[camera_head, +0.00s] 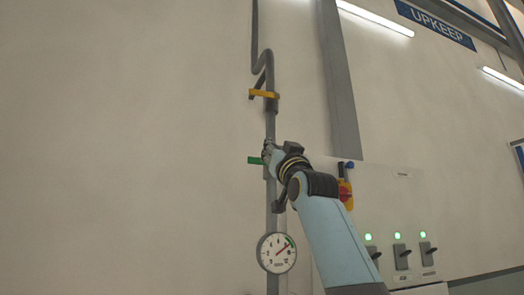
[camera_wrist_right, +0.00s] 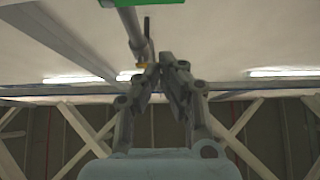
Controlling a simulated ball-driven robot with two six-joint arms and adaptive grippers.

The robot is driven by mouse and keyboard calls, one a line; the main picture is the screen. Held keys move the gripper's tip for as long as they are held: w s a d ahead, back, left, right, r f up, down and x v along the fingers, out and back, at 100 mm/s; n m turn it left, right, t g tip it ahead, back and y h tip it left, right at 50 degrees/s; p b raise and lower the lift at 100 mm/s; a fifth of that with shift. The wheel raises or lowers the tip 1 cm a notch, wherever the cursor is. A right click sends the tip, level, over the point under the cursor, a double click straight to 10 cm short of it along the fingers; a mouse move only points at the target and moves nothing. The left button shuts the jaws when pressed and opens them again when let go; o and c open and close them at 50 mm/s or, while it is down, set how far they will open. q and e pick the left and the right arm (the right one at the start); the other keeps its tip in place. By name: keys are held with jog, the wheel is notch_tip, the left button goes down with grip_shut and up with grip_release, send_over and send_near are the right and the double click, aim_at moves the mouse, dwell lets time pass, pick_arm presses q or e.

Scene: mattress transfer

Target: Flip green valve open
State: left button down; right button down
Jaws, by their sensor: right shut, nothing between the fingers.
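The green valve's handle (camera_head: 255,160) sticks out to the left of a grey vertical pipe (camera_head: 271,122) on the wall. My right gripper (camera_head: 267,149) is at the pipe, close beside the handle, and its arm hides part of the valve. In the right wrist view, the green handle (camera_wrist_right: 75,9) crosses the top edge, partly cut off. There the fingers (camera_wrist_right: 161,63) are together and empty, below the handle in the picture. I cannot tell whether they touch the valve. My left gripper is not in view.
A yellow valve handle (camera_head: 264,94) sits higher on the same pipe. A round gauge (camera_head: 276,252) is below. To the right are a red-and-yellow rotary switch (camera_head: 345,194) and a panel (camera_head: 385,205) with several green lights. The wall to the left is bare.

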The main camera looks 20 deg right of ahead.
jog(key=p+x, duration=0.5)
jog(key=x, duration=0.5)
notch_tip(320, 180, down, 4)
jog(key=shift+s+f, duration=0.1)
jog(key=shift+f, duration=0.05)
